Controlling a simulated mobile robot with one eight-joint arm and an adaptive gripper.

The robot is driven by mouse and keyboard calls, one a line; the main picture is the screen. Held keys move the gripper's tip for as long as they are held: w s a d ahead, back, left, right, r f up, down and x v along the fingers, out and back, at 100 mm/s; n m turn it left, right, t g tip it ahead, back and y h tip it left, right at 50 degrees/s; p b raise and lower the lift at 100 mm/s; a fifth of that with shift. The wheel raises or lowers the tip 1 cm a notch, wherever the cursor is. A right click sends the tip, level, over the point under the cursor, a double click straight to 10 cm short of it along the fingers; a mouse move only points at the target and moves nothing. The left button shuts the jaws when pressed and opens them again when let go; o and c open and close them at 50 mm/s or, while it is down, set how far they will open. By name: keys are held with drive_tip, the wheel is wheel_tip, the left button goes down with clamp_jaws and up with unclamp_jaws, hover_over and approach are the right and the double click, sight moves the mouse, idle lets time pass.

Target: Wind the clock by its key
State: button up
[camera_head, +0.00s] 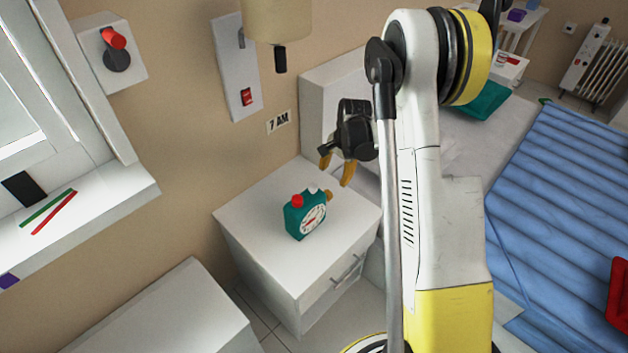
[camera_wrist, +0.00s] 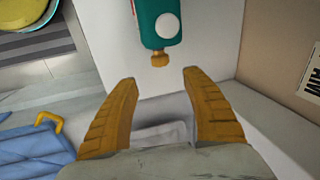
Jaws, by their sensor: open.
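A teal clock (camera_head: 305,213) with a white dial and a red button on top stands on a white bedside cabinet (camera_head: 258,214). Its small brass key (camera_head: 329,195) sticks out of the side towards my gripper. My gripper (camera_head: 336,168) is open and empty, behind and slightly above the key in the head view. In the wrist view the clock (camera_wrist: 153,20) is at the top and the key (camera_wrist: 159,60) points down towards the gap between my fingertips (camera_wrist: 159,77). The key is apart from both fingers.
A wall panel with a red switch (camera_head: 247,97) and a "7 AM" sign (camera_head: 278,123) are on the wall behind the cabinet. A bed with a blue ribbed cover (camera_head: 570,190) lies to the right. The cabinet top around the clock is clear.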

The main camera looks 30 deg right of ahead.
sight(330, 191)
drive_tip(key=shift+m, duration=0.3)
drive_tip(key=b+x, duration=0.1)
drive_tip(key=x, duration=0.3)
drive_tip(key=b+x, duration=0.2)
drive_tip(key=x, duration=0.3)
drive_tip(key=b+x, duration=0.1)
drive_tip(key=x, duration=0.3)
drive_tip(key=shift+w+d+f, duration=0.1)
drive_tip(key=shift+d+f, duration=0.05)
drive_tip(key=shift+d, duration=0.15)
drive_tip(key=c, duration=1.2)
